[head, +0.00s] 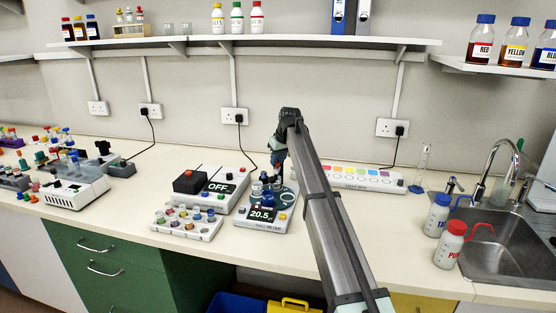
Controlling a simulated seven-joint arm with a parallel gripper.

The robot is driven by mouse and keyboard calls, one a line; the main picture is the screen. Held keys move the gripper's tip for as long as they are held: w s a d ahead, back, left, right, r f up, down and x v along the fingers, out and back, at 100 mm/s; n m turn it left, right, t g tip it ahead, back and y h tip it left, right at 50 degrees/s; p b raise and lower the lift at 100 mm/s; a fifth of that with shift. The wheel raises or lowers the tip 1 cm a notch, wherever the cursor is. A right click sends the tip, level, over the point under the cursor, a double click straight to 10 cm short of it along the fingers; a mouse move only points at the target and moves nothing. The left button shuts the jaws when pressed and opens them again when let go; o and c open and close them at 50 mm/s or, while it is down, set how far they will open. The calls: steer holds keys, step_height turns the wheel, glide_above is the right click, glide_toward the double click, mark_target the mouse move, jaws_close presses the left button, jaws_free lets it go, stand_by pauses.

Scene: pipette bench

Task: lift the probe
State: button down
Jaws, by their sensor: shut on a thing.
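My arm reaches from the lower right over the counter, and my gripper (274,170) points down just above the salt meter (282,218). The meter is a pale box with a dark display reading 20.5. My gripper is shut on the probe, which is small and mostly hidden by the fingers at this distance. Small dark-blue-topped vessels stand on the meter directly below the fingers. I cannot tell whether the probe's lower end touches them.
A box marked OFF (220,188) with a red-topped block stands left of the meter. A rack of coloured vials (187,222) sits in front of it. A strip with coloured squares (362,178) lies to the right. Wash bottles (450,245) stand by the sink (490,250).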

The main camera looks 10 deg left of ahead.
stand_by(0.3)
steer(key=shift+r, duration=2.85)
steer(key=c, duration=1.1)
jaws_free()
steer(key=shift+c, duration=0.2)
steer(key=v, duration=1.4)
